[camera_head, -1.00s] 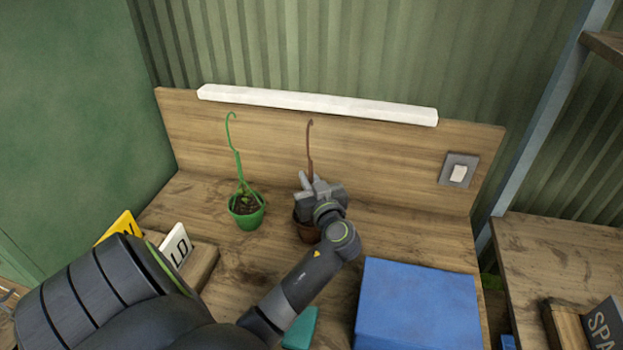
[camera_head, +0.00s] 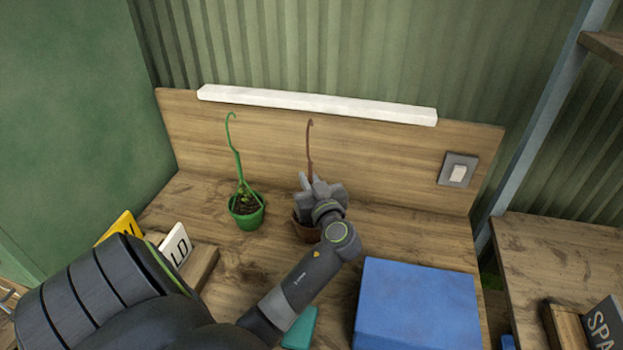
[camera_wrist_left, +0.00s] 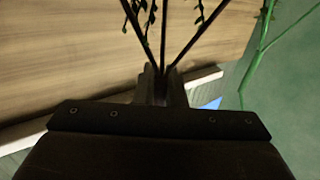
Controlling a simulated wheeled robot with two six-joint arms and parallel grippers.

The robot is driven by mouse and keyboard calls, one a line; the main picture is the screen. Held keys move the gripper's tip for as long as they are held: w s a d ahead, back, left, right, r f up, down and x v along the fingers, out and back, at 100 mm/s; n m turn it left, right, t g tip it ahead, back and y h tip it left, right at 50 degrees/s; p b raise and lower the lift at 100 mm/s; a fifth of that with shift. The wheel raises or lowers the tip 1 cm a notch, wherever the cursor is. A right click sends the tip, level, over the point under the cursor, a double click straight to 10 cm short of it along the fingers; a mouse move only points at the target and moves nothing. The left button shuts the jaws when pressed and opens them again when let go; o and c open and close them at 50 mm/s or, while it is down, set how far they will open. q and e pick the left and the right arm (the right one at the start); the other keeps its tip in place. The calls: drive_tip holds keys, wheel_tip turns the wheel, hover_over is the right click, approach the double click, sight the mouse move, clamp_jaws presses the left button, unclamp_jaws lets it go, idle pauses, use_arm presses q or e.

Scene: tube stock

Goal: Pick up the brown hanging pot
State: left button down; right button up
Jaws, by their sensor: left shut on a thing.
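The brown hanging pot (camera_head: 303,233) stands on the wooden bench, partly hidden behind my left gripper. Its thin brown hook (camera_head: 309,135) rises above the gripper in front of the back board. My left gripper (camera_head: 310,184) is shut on the pot's hanger, above the pot. In the left wrist view, dark hanger struts (camera_wrist_left: 162,35) meet between the closed fingers (camera_wrist_left: 160,85), with thin green leafy stems among them. My right gripper is not in view.
A green hanging pot (camera_head: 247,218) with a plant stands just left. A blue box (camera_head: 420,305) is at the front right and a teal object (camera_head: 300,328) at the front. Lettered signs (camera_head: 176,243) stand at the left. A white bar (camera_head: 320,105) tops the back board.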

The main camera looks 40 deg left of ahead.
use_arm(q)
drive_tip(key=shift+s+f, duration=0.1)
drive_tip(key=shift+f, duration=0.25)
